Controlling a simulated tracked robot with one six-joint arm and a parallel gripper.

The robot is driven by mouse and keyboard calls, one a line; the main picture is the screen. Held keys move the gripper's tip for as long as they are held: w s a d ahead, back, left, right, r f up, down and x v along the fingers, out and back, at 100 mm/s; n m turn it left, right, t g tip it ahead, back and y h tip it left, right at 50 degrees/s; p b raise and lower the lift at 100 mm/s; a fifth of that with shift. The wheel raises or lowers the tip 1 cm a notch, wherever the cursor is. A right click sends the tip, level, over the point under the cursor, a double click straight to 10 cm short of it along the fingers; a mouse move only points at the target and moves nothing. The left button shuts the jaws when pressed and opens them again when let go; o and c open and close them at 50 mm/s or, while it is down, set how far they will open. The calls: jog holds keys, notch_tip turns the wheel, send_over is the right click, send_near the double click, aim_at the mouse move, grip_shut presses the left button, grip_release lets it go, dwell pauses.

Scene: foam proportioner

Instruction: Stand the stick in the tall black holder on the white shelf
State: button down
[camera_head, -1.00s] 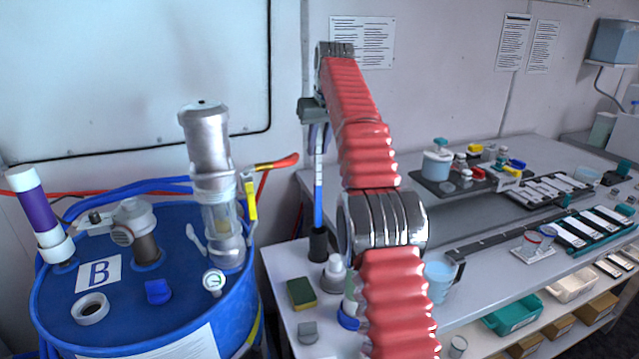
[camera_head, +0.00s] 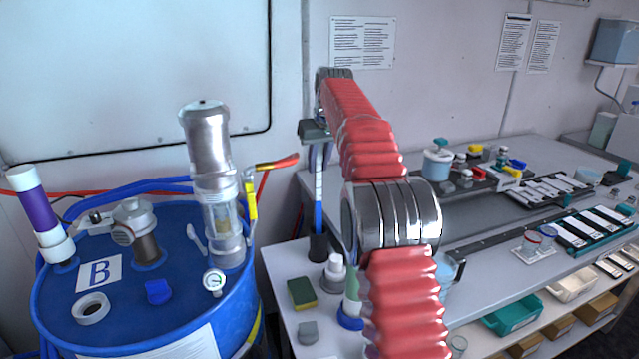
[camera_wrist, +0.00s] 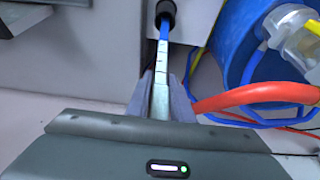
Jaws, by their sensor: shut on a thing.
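The stick (camera_head: 319,190), white with dark marks above and blue below, stands upright in the head view. My gripper (camera_head: 319,160) points down and is shut on its upper part. The tall black holder (camera_head: 318,248) stands on the white shelf (camera_head: 277,262), directly below the gripper. The stick's blue lower end meets the holder's mouth and appears to be inside it; the tip is hidden. In the wrist view the fingers (camera_wrist: 161,95) hold the stick (camera_wrist: 162,62), and its blue end runs to the black holder (camera_wrist: 165,13).
A white-capped bottle (camera_head: 335,272) stands close right of the holder, and a green-yellow sponge (camera_head: 302,293) lies in front. A blue drum (camera_head: 185,290) with fittings is at left; its red hose (camera_wrist: 250,95) passes near my fingers in the wrist view.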

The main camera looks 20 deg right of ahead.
jog(key=shift+f, duration=1.35)
jog(key=shift+f, duration=2)
jog(key=c, duration=1.6)
grip_release()
jog(key=shift+o, duration=0.2)
send_near(319, 181)
jog(key=v, duration=0.2)
jog(key=shift+w+r, duration=0.1)
jog(key=shift+r, duration=0.35)
